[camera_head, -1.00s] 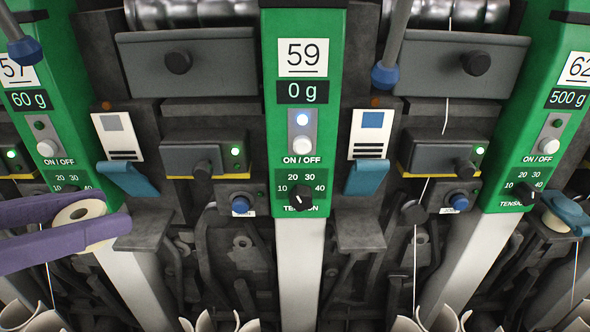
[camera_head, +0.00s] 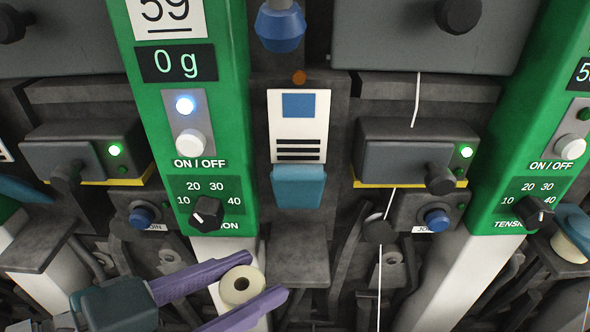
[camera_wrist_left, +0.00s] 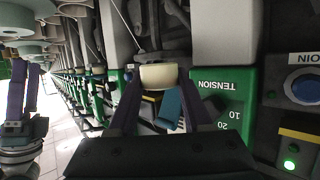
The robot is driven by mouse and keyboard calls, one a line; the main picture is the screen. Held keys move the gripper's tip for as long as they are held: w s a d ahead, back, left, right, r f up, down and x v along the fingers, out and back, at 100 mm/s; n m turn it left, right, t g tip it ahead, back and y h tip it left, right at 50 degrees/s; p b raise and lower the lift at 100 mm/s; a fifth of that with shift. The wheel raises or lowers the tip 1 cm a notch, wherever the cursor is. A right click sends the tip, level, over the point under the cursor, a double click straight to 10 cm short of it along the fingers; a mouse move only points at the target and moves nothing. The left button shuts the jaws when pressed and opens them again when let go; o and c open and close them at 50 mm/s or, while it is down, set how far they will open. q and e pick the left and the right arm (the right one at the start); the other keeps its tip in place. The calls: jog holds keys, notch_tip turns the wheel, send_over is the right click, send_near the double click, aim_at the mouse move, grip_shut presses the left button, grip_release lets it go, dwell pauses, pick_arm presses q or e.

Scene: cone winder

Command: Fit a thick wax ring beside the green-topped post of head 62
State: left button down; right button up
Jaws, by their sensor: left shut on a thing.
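My left gripper (camera_head: 238,302), with purple fingers, is shut on a thick cream wax ring (camera_head: 242,286). It holds the ring in front of the white lower post of head 59. In the left wrist view the ring (camera_wrist_left: 158,76) sits between the fingertips. The green-topped post of head 62 (camera_head: 487,205) stands at the right; its number is out of view now. Left of it, past a grey unit, a blue flap (camera_head: 298,188) hangs above a bare dark ledge (camera_head: 298,262). Purple fingers at the left of the wrist view look like my right gripper (camera_wrist_left: 24,95); their opening is unclear.
The green panel of head 59 (camera_head: 190,120) reads 0 g. A blue-tipped rod (camera_head: 280,30) hangs at the top. Thread (camera_head: 380,285) runs down left of head 62's post. A cream ring (camera_head: 570,246) under a blue flap sits at the far right edge.

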aim_at(298, 258)
pick_arm(q)
jog(key=w+d+b, duration=0.1)
jog(key=w+d, duration=0.4)
jog(key=shift+f+b, duration=0.2)
jog(key=shift+b, duration=0.1)
jog(key=shift+r, duration=0.1)
jog(key=c, duration=0.6)
grip_release()
